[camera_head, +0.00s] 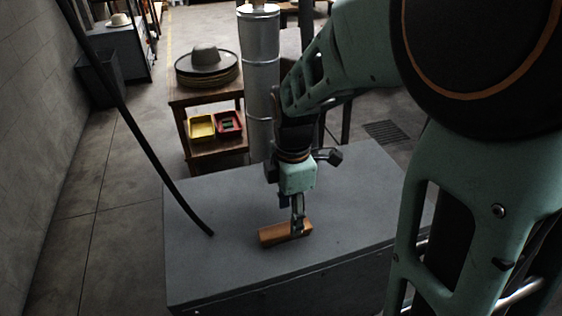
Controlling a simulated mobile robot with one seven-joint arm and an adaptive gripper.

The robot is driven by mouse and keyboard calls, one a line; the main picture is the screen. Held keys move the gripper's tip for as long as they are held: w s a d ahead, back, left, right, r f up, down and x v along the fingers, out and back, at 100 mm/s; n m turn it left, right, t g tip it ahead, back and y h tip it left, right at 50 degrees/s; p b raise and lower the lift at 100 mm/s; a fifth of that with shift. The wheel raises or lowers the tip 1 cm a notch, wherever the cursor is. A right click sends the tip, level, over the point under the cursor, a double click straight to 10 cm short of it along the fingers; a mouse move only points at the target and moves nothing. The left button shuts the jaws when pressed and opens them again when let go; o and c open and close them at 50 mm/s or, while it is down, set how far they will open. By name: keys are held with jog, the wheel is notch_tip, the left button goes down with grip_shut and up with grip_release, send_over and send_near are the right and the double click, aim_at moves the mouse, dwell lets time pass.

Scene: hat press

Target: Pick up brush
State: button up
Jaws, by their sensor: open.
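The brush (273,236) is a brown wooden block lying on the grey table top (215,275). My gripper (298,231) points down at the right part of the brush, with its fingers at the block's level. The fingers overlap the brush in the picture; I cannot tell whether they touch it. The jaws are open. The brush's bristles are not visible, and part of its right end is hidden behind the fingers.
A dark hose (165,165) hangs down to the table at left. Behind stands a metal cylinder (260,75) beside a wooden stand (208,100) with grey hats (210,62), a yellow tray (201,127) and a red tray (228,124).

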aim_at(285, 228)
jog(key=shift+a+f+b, duration=0.15)
jog(key=shift+f, duration=0.9)
jog(key=shift+a+f+b, duration=0.1)
jog(key=shift+a+f, duration=0.1)
jog(key=shift+f, duration=0.85)
jog(key=shift+a+f+b, duration=0.15)
jog(key=shift+f, duration=0.9)
jog(key=shift+c, duration=0.5)
jog(key=c, duration=1.2)
jog(key=shift+r, duration=0.1)
